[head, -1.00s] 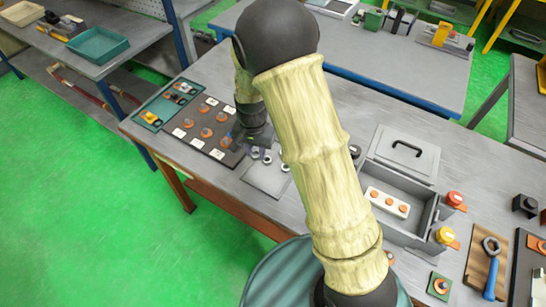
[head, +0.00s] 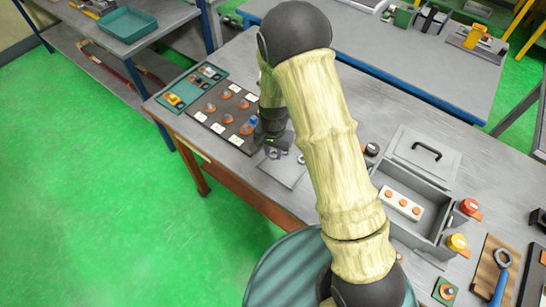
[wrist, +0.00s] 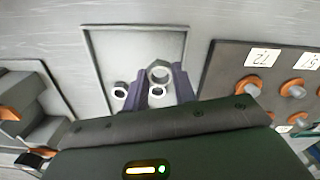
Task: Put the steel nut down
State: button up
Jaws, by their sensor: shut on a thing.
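My gripper (wrist: 158,78) has two dark purple fingers and is shut on a steel nut (wrist: 159,71), a grey hexagonal ring. It holds the nut over a shallow grey tray (wrist: 138,42). Two more nuts show in the wrist view, one by the left finger (wrist: 120,91) and one between the fingers (wrist: 157,91). In the head view my gripper (head: 272,151) is at the left part of the tray (head: 284,175), and a loose nut (head: 300,159) shows at its right. The held nut is not clear there, and its gap above the tray cannot be told.
A dark board (head: 212,125) with orange-based pegs and white labels lies left of the tray. A teal tray (head: 173,99) is beyond it. An open grey toolbox (head: 434,216) stands to the right, near red and yellow buttons. The tray's far part is bare.

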aim_at(274, 164)
jog(key=shift+f, duration=0.1)
jog(key=shift+s+f, duration=0.15)
jog(key=shift+f, duration=0.2)
jog(key=shift+f+p, duration=0.5)
jog(key=shift+f, duration=1.15)
jog(key=shift+f, duration=0.2)
jog(key=o, duration=0.7)
jog(key=shift+r, duration=0.1)
jog(key=shift+o, duration=0.2)
notch_tip(274, 164, up, 12)
jog(key=b, duration=0.2)
jog(key=shift+r, duration=0.15)
